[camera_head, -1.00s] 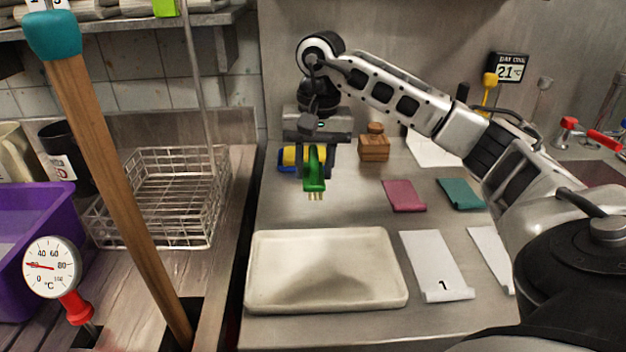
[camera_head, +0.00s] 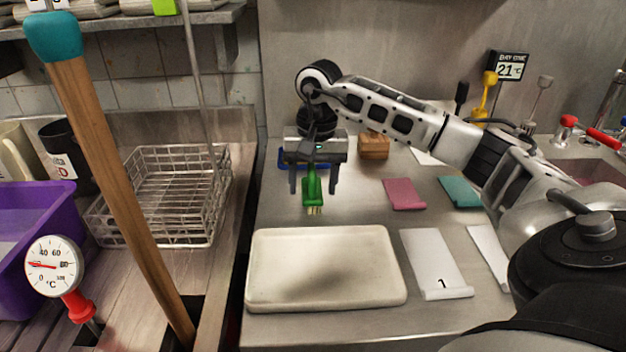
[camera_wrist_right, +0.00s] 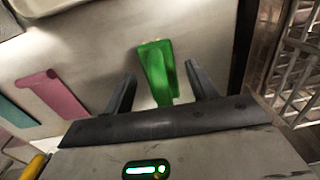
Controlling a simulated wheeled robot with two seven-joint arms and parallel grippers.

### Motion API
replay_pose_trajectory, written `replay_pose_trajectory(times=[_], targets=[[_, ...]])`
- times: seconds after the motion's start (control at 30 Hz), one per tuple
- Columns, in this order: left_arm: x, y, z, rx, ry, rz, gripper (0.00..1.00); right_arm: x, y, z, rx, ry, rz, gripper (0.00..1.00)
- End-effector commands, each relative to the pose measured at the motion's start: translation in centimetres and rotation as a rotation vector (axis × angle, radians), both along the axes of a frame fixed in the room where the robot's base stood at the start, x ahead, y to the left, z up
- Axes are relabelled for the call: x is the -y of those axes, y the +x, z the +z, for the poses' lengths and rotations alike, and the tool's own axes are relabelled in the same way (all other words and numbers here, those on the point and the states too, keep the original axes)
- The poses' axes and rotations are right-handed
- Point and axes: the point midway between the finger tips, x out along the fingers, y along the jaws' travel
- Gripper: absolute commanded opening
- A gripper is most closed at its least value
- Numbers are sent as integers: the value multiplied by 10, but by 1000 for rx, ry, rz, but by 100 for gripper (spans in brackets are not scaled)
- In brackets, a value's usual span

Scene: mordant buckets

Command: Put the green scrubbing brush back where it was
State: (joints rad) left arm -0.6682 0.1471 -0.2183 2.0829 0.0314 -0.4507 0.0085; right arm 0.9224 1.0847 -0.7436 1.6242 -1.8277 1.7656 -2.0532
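The green scrubbing brush (camera_head: 311,188) is between the fingers of my right gripper (camera_head: 313,191), above or on the steel counter behind the cream tray (camera_head: 262,300). Its pale bristles show at its near end. In the right wrist view the brush (camera_wrist_right: 157,70) has a clear gap to each finger of my right gripper (camera_wrist_right: 163,88), which is open around it. Whether the brush fully rests on the counter is hard to tell. My left gripper is not in view.
A blue item (camera_head: 286,157) is partly hidden behind the gripper. A wooden block (camera_head: 374,146), a pink cloth (camera_head: 404,194), a teal cloth (camera_head: 460,191) and a white sheet (camera_head: 433,260) lie to the right. A wire rack (camera_head: 165,195) stands left. Bare counter surrounds the brush.

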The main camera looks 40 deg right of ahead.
Motion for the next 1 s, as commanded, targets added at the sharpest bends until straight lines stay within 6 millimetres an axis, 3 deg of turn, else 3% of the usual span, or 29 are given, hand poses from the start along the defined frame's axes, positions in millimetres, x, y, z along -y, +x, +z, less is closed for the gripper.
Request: replay_pose_trajectory(times=[0.17,0.33,0.8,1.0], targets=[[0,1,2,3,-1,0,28,0,0,1,0,0,0,58],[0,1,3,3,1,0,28,0,1,14,4,0,0,58],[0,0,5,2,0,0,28,4,-3,109,4,0,-1,58],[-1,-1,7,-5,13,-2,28,5,-4,123,1,1,-1,58]])
